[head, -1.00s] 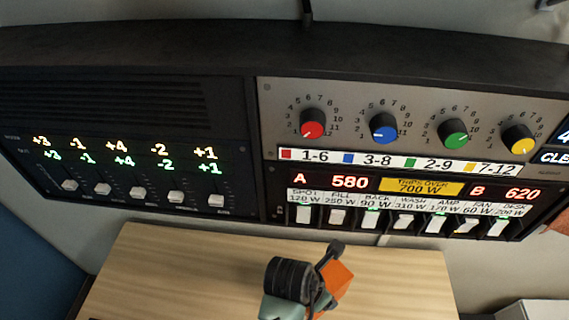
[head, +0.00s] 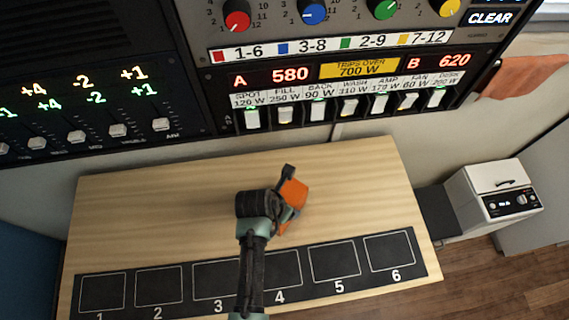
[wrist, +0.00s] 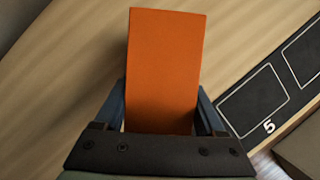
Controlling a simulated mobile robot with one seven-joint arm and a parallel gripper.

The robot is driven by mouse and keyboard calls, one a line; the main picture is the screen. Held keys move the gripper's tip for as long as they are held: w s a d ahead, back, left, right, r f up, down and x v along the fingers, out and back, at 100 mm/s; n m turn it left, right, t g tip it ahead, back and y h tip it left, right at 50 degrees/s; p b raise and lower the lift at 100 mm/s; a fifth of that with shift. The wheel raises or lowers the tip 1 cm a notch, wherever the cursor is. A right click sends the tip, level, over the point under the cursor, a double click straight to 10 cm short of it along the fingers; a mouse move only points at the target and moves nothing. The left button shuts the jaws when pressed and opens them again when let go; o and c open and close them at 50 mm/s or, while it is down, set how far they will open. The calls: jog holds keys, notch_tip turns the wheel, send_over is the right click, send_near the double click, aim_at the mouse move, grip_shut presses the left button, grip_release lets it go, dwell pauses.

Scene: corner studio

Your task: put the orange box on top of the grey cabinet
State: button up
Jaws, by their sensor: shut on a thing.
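The orange box (head: 294,191) is in my gripper (head: 283,203), above the wooden table in the head view. In the wrist view the orange box (wrist: 164,70) stands out between the two fingers of my gripper (wrist: 161,105), which are shut on its sides. Part of the box is hidden by the gripper in the head view. A plain grey body (head: 545,190), partly cut off at the right edge, may be the grey cabinet; I cannot tell for sure.
The wooden table (head: 150,200) has a dark strip (head: 330,285) with numbered squares, empty where visible. A panel of knobs and switches (head: 340,70) stands behind it. A white appliance (head: 495,190) stands at right, beside a dark block (head: 438,212). An orange cloth (head: 515,75) hangs above.

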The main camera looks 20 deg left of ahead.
jog(key=shift+f, duration=0.1)
jog(key=o, duration=1.5)
jog(key=shift+o, duration=0.2)
jog(key=p+v, duration=0.1)
jog(key=v, duration=1.1)
